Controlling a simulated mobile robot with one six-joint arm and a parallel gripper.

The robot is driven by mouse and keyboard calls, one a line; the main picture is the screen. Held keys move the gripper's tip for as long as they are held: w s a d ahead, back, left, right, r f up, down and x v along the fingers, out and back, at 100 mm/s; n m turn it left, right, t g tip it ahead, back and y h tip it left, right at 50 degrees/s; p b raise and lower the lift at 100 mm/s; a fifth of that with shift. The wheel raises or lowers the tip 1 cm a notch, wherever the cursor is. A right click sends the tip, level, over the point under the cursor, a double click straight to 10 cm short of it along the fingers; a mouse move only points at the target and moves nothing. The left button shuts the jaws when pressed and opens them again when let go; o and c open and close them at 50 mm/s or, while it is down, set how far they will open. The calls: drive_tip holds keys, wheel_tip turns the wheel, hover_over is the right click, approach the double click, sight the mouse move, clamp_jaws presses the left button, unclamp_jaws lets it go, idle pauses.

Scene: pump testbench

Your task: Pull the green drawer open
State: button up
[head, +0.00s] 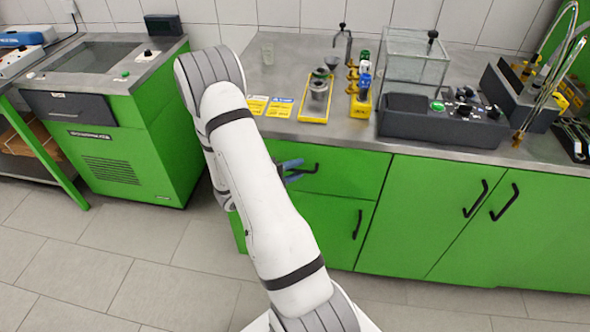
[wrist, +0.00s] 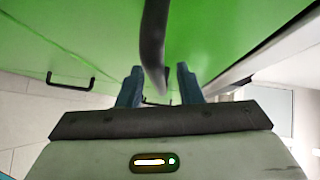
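The green drawer (head: 345,178) is the upper front of the counter's left section, below the worktop. It looks flush with the cabinet. Its black bar handle (head: 312,169) is partly hidden by my gripper (head: 289,171), which is at the handle's left part, behind my white arm. In the wrist view, my gripper (wrist: 159,85) has its two blue fingers spread apart. The dark handle (wrist: 153,48) runs into the space between them, with a gap visible on the right finger's side. Contact with the left finger cannot be told.
A lower green door (head: 325,228) with a black handle is under the drawer, and double doors (head: 455,218) stand to the right. The grey worktop (head: 280,122) carries yellow trays and a control box (head: 440,118). A separate green cabinet (head: 120,155) stands left. Tiled floor in front is clear.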

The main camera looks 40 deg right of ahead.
drive_tip(key=shift+c, duration=0.2)
clamp_jaws()
idle(0.3)
